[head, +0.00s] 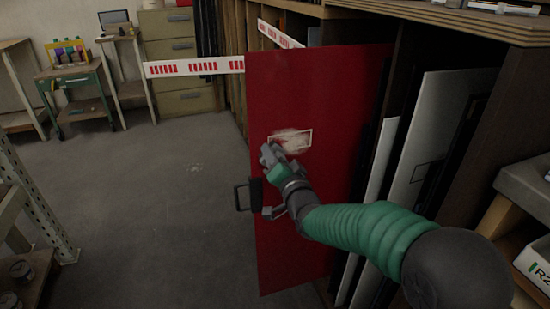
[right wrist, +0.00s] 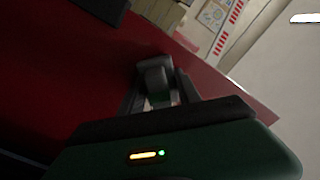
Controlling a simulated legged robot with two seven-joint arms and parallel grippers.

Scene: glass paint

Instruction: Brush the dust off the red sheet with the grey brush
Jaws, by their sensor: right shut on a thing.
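The red sheet (head: 310,85) stands upright in front of the rack in the head view. It also fills much of the right wrist view (right wrist: 60,70). A pale dusty patch (head: 292,140) lies inside a thin light outline on the sheet's face. My right gripper (head: 275,165) is at the sheet, just below and left of the patch. It is shut on a grey block, which looks like the grey brush (right wrist: 154,74) in the right wrist view. I cannot tell whether the bristles touch the sheet. My left gripper is not in view.
A black handle (head: 242,196) sits at the sheet's left edge. White and dark panels (head: 440,120) stand in the rack at right. A red-and-white barrier strip (head: 190,67) runs behind the sheet.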

